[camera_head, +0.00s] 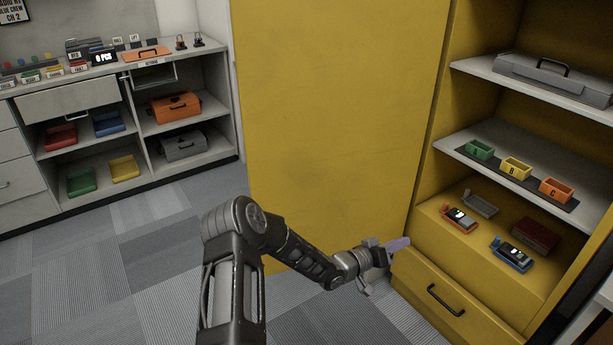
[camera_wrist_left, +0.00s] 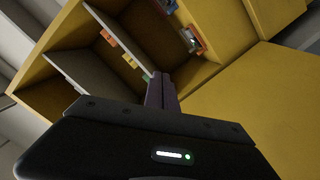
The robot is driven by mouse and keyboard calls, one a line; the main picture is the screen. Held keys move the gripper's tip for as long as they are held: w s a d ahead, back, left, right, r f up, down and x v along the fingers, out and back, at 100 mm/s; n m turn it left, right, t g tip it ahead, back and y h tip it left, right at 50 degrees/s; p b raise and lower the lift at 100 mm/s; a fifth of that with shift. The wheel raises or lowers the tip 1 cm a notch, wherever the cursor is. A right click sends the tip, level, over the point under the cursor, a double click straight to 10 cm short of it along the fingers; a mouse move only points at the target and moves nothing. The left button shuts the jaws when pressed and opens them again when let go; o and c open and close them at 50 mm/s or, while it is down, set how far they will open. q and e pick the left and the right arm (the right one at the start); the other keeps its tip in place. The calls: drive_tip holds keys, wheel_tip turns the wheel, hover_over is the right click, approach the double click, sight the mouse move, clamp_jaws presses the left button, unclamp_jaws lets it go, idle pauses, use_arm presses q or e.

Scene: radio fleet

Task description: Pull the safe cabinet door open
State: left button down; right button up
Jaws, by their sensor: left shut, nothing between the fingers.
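The yellow safe cabinet door (camera_head: 330,110) stands swung open at the left of the yellow cabinet (camera_head: 450,235), so the shelves inside show. My left gripper (camera_head: 400,244) is shut and empty, beside the lower right edge of the door, near the cabinet's lower front. I cannot tell whether it touches the door. In the left wrist view the shut purple fingers (camera_wrist_left: 161,92) point toward the open cabinet, and a yellow panel (camera_wrist_left: 260,100) fills the right side. No handle shows on the door. My right gripper is out of view.
The cabinet holds a grey case (camera_head: 555,78), green, yellow and orange bins (camera_head: 516,168), and radios (camera_head: 459,219) above a drawer (camera_head: 445,300). A grey counter with open shelves (camera_head: 105,140) stands at the left. The carpeted floor (camera_head: 130,250) between is clear.

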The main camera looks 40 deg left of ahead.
use_arm(q)
drive_tip(key=s+d+f+g, duration=0.3)
drive_tip(key=s+d+f, duration=0.3)
drive_tip(key=d, duration=0.3)
drive_tip(key=s+d+f+g, duration=0.3)
drive_tip(key=s+d+f, duration=0.3)
drive_tip(key=d, duration=0.3)
drive_tip(key=s+d+f+g, duration=0.2)
drive_tip(key=s+g, duration=0.1)
drive_tip(key=s, duration=0.6)
drive_tip(key=s+d+f+m+g, duration=0.1)
drive_tip(key=s+d+f+g, duration=0.1)
drive_tip(key=s, duration=0.8)
drive_tip(key=s+d+f+m+g, duration=0.1)
drive_tip(key=s+d+f+g, duration=0.1)
drive_tip(key=s, duration=0.7)
drive_tip(key=shift+s+d+f+g, duration=0.3)
drive_tip(key=shift+s+f+g, duration=0.15)
drive_tip(key=shift+g, duration=0.75)
drive_tip(key=shift+w, duration=0.1)
